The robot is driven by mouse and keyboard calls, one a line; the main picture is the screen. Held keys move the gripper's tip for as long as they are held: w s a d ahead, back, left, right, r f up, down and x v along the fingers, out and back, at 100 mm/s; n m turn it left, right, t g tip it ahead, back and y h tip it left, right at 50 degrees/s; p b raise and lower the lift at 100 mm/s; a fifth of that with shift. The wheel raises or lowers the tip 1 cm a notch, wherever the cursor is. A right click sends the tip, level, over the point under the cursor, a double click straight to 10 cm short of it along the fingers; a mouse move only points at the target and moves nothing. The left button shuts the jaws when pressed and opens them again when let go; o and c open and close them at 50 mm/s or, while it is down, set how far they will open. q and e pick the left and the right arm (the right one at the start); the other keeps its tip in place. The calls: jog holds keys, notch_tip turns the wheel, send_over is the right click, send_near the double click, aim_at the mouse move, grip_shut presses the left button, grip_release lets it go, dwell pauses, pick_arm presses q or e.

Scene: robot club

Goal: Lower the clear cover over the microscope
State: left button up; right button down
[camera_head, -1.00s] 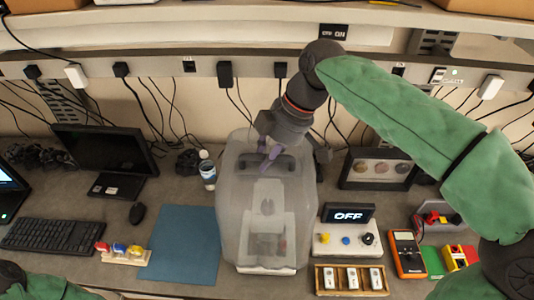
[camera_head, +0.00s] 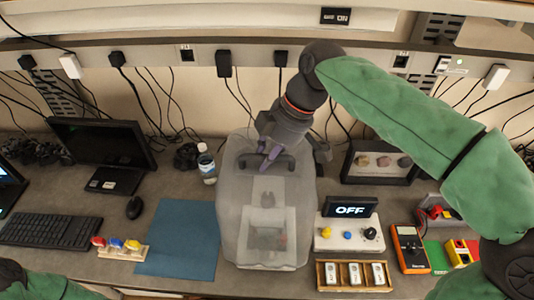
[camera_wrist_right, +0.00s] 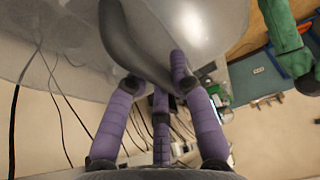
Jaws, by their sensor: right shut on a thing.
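The clear cover (camera_head: 243,235) is a cloudy see-through box at the middle of the bench in the head view. It is around the microscope (camera_head: 267,222), which shows faintly through it as a pale shape. A dark handle (camera_head: 284,163) is on top of the cover. My right gripper (camera_head: 267,157) is shut on this handle from above. In the right wrist view its purple fingers close around the dark handle (camera_wrist_right: 125,45). I cannot tell whether the cover's lower edge touches the bench. My left gripper is out of view; only my left arm shows at the lower left.
A blue mat (camera_head: 180,240) and a bottle (camera_head: 206,164) are left of the cover. A control box with an OFF display (camera_head: 350,210) and a wooden tray of switches (camera_head: 353,288) stand close on its right. A monitor (camera_head: 100,145) and keyboard (camera_head: 48,230) are further left.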

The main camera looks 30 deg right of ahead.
aim_at(272, 169)
jog(key=shift+f+b, duration=2.55)
jog(key=shift+f, duration=0.65)
jog(key=shift+s, duration=0.1)
notch_tip(272, 169, down, 6)
jog(key=b, duration=0.5)
